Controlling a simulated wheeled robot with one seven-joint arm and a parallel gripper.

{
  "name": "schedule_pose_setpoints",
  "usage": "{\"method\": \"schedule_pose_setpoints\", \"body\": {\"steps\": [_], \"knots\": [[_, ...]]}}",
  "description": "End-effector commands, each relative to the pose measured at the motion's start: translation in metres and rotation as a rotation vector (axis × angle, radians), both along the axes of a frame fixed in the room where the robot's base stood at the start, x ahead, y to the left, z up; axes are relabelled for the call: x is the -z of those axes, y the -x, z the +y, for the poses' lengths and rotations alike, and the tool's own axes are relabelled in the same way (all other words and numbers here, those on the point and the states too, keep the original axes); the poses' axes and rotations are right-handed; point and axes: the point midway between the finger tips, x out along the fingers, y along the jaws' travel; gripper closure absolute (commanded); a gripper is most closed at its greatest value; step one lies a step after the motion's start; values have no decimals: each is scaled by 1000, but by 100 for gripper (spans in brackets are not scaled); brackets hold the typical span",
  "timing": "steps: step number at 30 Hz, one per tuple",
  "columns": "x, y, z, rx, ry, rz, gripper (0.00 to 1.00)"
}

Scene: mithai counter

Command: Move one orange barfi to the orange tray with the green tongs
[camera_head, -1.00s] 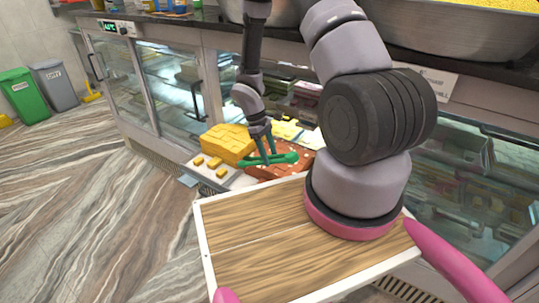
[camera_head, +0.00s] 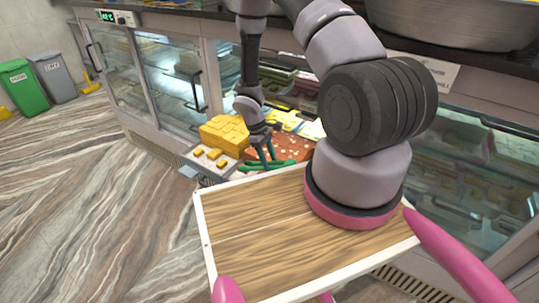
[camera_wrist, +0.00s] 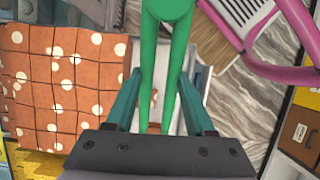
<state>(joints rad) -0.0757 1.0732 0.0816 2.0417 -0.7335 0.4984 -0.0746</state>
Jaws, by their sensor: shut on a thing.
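My gripper (camera_head: 265,160) is shut on the green tongs (camera_head: 256,167), beside the counter's display case. In the wrist view the tongs (camera_wrist: 168,60) run up between the two teal fingers of my gripper (camera_wrist: 158,100). Orange barfi (camera_head: 292,148), a block cut into squares with pale dots, lies just behind and to the right of the tongs. It fills the left of the wrist view (camera_wrist: 65,85), apart from the fingers. I cannot make out the orange tray.
A stack of yellow barfi (camera_head: 224,134) stands left of the orange block, with small yellow pieces (camera_head: 215,154) in front. My wooden-topped base is near. The glass case (camera_head: 165,75) runs behind.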

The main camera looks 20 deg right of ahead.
Motion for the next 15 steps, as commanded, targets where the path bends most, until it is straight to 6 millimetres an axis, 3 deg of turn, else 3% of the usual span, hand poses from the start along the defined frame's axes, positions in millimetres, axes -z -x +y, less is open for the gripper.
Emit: {"method": "schedule_pose_setpoints", "body": {"steps": [6, 15], "knots": [[14, 1, 0, 1, 2, 1, 100], [17, 0, 0, 1, 0, 0, 100]]}}
